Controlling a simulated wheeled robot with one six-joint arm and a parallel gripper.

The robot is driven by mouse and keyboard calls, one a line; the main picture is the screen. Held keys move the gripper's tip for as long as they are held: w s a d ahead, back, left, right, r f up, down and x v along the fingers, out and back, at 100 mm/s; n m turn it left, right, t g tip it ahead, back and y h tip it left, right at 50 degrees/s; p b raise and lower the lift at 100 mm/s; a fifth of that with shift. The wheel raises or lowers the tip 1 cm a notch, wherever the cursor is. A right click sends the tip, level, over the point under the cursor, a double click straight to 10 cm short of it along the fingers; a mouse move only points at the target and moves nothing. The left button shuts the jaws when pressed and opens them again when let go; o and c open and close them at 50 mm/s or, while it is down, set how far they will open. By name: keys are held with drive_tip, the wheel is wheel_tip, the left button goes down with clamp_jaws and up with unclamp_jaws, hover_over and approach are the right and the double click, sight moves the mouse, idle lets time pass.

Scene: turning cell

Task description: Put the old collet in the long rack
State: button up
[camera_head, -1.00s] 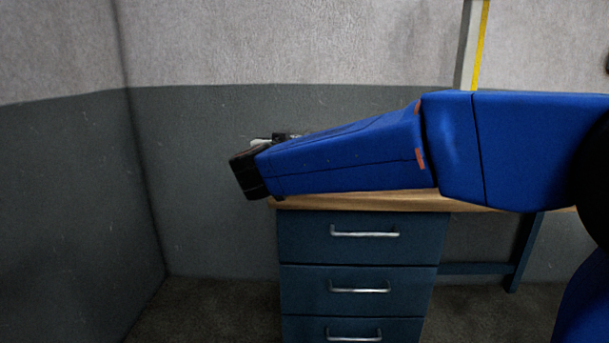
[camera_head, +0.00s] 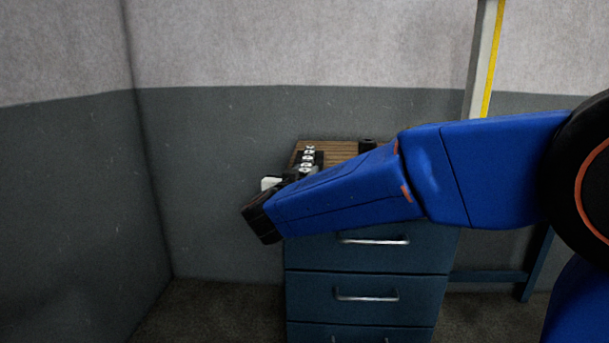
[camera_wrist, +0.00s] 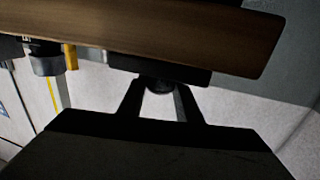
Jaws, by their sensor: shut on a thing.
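My gripper (camera_wrist: 160,105) shows in the wrist view, its two fingers shut on a small dark round piece, apparently the old collet (camera_wrist: 159,84). Only part of the piece shows between the fingers. A dark rack (camera_head: 318,158) with a row of several silver-topped pieces stands on the wooden bench, behind my arm in the head view. A dark slab (camera_wrist: 190,76), perhaps this rack, lies just beyond the fingertips in the wrist view. I cannot tell whether the held piece touches it. My arm hides the fingers in the head view.
The wooden bench top (camera_head: 342,148) sits over blue drawers (camera_head: 372,258); its edge (camera_wrist: 190,30) crosses the wrist view, which looks upside down. A small dark block (camera_head: 367,145) stands right of the rack. Left of the bench is open floor.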

drive_tip(key=shift+f, duration=0.25)
drive_tip(key=shift+f, duration=0.15)
drive_tip(key=o, duration=1.2)
drive_tip(key=shift+c, duration=0.2)
drive_tip(key=shift+s+a, duration=0.1)
drive_tip(key=shift+s, duration=0.15)
drive_tip(key=v, duration=1.1)
drive_tip(key=shift+s, duration=0.3)
